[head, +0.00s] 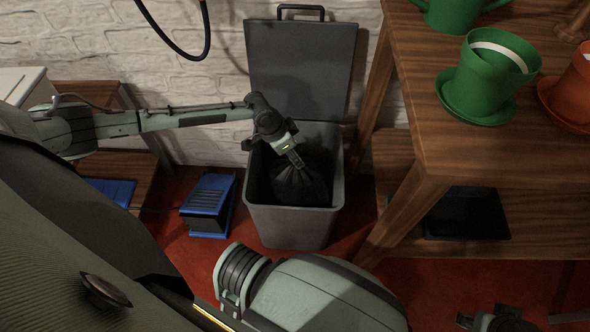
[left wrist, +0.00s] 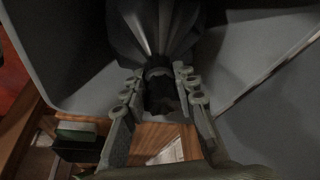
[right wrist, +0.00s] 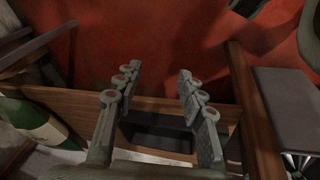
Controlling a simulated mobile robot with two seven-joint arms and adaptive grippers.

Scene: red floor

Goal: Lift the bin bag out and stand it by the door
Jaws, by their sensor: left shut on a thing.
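The black bin bag (head: 300,187) sits inside the grey bin (head: 288,226), whose dark lid (head: 298,62) stands raised against the wall. My left gripper (head: 297,161) reaches over the bin from the left and is shut on the bag's gathered neck. The left wrist view shows the fingers (left wrist: 160,82) on either side of the neck, with the pleated bag (left wrist: 155,28) beyond, between the bin walls. My right gripper (right wrist: 157,78) is open and empty, away from the bin; only a bit of it (head: 492,320) shows at the head view's bottom right. No door is in view.
A wooden shelf table (head: 440,150) with green pots (head: 484,85) and an orange pot (head: 575,90) stands close right of the bin. A blue-and-black box (head: 208,203) is on the red floor at left. A black tray (head: 467,213) lies on the lower shelf. A cable (head: 190,50) hangs above.

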